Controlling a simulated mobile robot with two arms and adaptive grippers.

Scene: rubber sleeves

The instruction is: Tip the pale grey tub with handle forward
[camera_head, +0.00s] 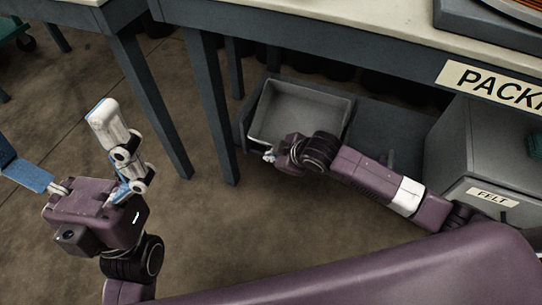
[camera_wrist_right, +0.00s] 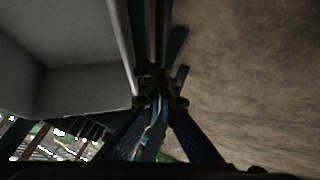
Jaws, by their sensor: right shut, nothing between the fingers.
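The pale grey tub (camera_head: 300,110) sits open and apparently empty on the low dark shelf under the bench. My right gripper (camera_head: 268,156) is at the tub's near left corner, with its fingers shut and empty. In the right wrist view, the tub (camera_wrist_right: 65,75) fills the left side, and the shut fingers (camera_wrist_right: 160,82) lie close alongside its edge. I cannot tell whether they touch it. The tub's handle cannot be made out; my wrist hides part of the near side. My left gripper (camera_head: 55,130) is open and empty, off to the left, far from the tub.
The bench top (camera_head: 330,15) overhangs the tub, and dark bench legs (camera_head: 213,110) stand to its left. A grey box labelled FELT (camera_head: 475,165) stands to the right. The low shelf (camera_head: 385,140) is bare right of the tub. Open floor (camera_head: 200,220) lies in front.

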